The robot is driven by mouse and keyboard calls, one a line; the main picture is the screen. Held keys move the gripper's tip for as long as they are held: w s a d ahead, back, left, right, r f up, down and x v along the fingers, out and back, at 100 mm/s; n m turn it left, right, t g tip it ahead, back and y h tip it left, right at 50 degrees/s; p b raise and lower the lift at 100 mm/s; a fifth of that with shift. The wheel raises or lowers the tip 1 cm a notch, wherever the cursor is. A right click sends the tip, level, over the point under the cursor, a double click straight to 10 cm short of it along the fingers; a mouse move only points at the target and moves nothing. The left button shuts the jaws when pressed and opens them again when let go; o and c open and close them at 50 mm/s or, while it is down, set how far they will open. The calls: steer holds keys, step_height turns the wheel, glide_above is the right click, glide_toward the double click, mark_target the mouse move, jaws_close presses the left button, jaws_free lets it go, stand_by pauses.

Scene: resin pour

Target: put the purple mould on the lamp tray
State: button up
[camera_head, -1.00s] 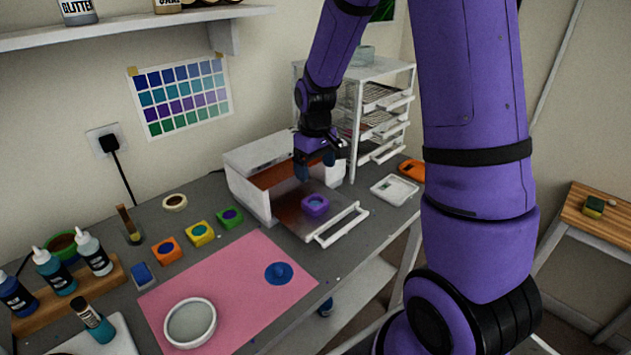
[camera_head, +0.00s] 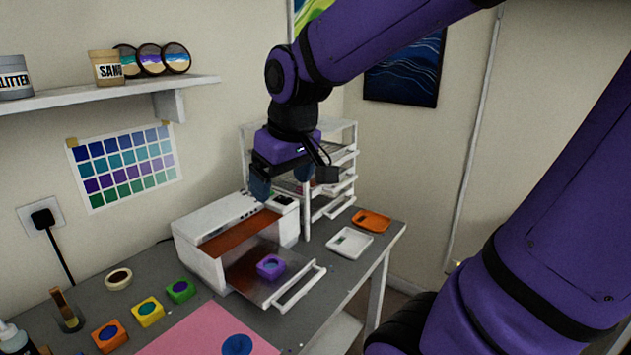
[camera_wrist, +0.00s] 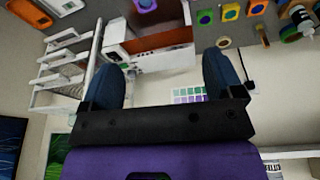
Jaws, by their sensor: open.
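The purple mould (camera_head: 270,266) sits upright on the pulled-out lamp tray (camera_head: 298,290), which has a white front handle. It also shows at the top edge of the wrist view (camera_wrist: 146,5). The lamp (camera_head: 208,222) is a white box with an orange-brown opening, behind the tray. My gripper (camera_head: 284,188) is open and empty, raised well above the lamp and clear of the mould. In the wrist view its two blue fingers stand wide apart (camera_wrist: 168,68) with nothing between them.
Orange, yellow (camera_head: 147,311) and green moulds stand left of the lamp. A white rack (camera_head: 333,190) with drawers stands behind my gripper. A white scale (camera_head: 349,243) and an orange tray (camera_head: 371,220) lie right of the lamp. A pink mat (camera_head: 205,335) lies in front.

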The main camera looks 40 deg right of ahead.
steer(key=s+a+r+t, duration=0.1)
steer(key=s+r+t, duration=0.1)
steer(key=s, duration=0.8)
steer(key=shift+a+r+m, duration=0.25)
steer(key=shift+r+m, duration=0.15)
steer(key=shift+r, duration=0.25)
